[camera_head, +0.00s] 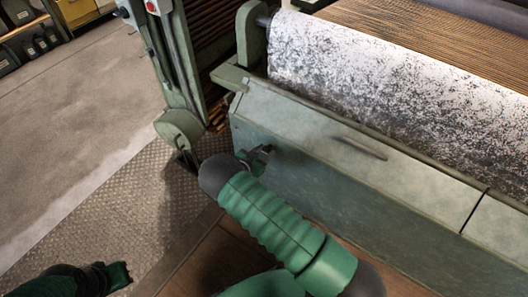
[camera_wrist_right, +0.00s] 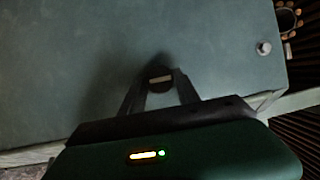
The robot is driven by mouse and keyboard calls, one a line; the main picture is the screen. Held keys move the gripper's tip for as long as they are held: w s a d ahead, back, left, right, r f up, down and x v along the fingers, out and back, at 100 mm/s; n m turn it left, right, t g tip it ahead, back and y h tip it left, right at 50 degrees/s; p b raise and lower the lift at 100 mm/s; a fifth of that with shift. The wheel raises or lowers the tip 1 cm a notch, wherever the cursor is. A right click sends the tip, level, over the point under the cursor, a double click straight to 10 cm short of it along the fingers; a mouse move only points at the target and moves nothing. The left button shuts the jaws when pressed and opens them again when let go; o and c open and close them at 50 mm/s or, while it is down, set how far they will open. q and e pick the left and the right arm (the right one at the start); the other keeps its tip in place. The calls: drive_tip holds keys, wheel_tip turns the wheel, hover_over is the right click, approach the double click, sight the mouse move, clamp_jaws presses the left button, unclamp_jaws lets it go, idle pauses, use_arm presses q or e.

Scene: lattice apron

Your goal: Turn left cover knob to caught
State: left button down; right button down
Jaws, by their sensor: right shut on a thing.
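The left cover knob (camera_wrist_right: 160,76) is a small dark round knob with a pale bar across its face. It sits on the grey-green cover front (camera_wrist_right: 90,60). My right gripper (camera_wrist_right: 161,84) is shut on this knob, one finger on each side. In the head view my right gripper (camera_head: 257,158) meets the left end of the machine's cover (camera_head: 330,190) and hides most of the knob. I cannot tell how far the knob is turned. My left gripper (camera_head: 118,275) is low at the left edge, away from the machine; its jaws are unclear.
A speckled white roller (camera_head: 390,90) lies behind the cover's ledge. A green upright post (camera_head: 178,60) with a round foot stands left of the cover. A small metal stud (camera_wrist_right: 264,48) shows on the panel. The floor at the left (camera_head: 80,130) is clear.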

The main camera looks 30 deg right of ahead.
drive_tip(key=shift+s+m+t+y+p, duration=0.1)
drive_tip(key=shift+m+t+y+p, duration=0.3)
drive_tip(key=shift+m+t, duration=0.6)
drive_tip(key=m, duration=0.1)
drive_tip(key=m+t, duration=0.1)
drive_tip(key=m, duration=0.1)
drive_tip(key=shift+s+d+f, duration=0.1)
drive_tip(key=shift+s+f, duration=0.05)
drive_tip(key=shift+f, duration=0.05)
drive_tip(key=m, duration=0.1)
drive_tip(key=m+t, duration=0.1)
drive_tip(key=m+t+b, duration=0.1)
drive_tip(key=shift+s+f, duration=0.15)
drive_tip(key=shift+f, duration=0.1)
drive_tip(key=m+t, duration=0.1)
drive_tip(key=m, duration=0.1)
drive_tip(key=m+t+h+b, duration=0.1)
drive_tip(key=m, duration=0.2)
drive_tip(key=shift+s+f+b, duration=0.1)
drive_tip(key=shift+f+b, duration=0.1)
drive_tip(key=shift+b, duration=0.1)
drive_tip(key=shift+d, duration=0.1)
drive_tip(key=c, duration=0.9)
unclamp_jaws()
drive_tip(key=shift+r, duration=0.1)
